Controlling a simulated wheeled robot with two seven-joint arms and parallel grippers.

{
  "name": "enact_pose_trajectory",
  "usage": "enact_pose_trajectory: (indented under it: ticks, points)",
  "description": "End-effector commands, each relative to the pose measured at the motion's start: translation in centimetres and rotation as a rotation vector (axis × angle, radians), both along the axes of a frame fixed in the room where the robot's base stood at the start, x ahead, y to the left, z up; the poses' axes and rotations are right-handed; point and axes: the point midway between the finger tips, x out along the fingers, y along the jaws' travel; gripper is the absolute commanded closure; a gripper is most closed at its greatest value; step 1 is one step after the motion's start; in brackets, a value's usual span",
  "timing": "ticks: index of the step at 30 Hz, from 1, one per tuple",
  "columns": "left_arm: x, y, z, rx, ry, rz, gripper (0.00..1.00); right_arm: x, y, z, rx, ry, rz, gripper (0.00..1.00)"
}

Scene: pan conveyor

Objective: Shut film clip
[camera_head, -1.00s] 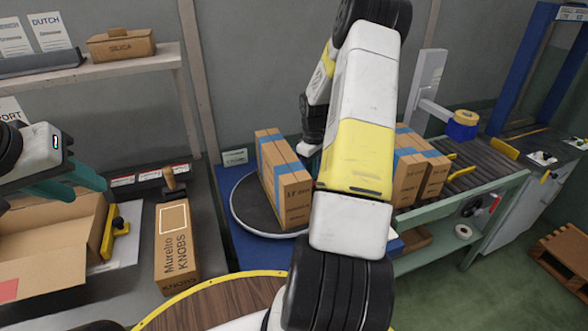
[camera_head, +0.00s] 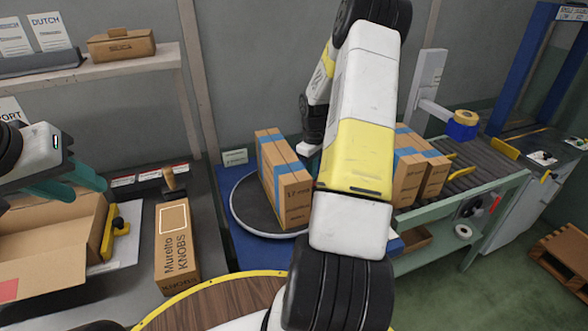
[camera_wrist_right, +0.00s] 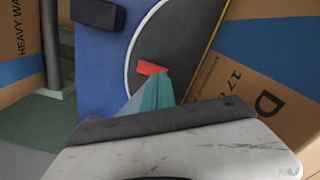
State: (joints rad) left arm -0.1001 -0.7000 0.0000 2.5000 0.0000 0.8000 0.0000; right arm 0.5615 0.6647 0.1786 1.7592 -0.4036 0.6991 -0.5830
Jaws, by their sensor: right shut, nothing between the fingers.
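A small red piece (camera_wrist_right: 152,67), which looks like the film clip, lies on the dark round turntable in the right wrist view. I cannot tell whether it is open or shut. My right gripper (camera_wrist_right: 157,84) is shut and empty, its teal fingertips just at or below the red piece; contact is unclear. The turntable (camera_head: 246,212) carries cartons with blue tape (camera_head: 284,180). My left gripper (camera_head: 86,184) has its teal fingers apart and empty, above an open carton at the left.
The open carton (camera_head: 45,235) and a Muretto Knobs box (camera_head: 177,250) are on the left bench. A roller conveyor (camera_head: 480,168) with more taped cartons (camera_head: 418,172) is at the right. Cartons stand close on both sides in the wrist view.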

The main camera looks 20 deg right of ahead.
Motion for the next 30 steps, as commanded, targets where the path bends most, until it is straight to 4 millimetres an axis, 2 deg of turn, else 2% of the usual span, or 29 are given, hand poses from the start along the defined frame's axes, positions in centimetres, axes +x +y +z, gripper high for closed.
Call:
enact_pose_trajectory:
  ticks: [30]
  points:
    - [0.0,0.0,0.0,0.000,0.000,0.000,0.64,0.0,0.0,-1.1,0.000,0.001,0.000,1.00]
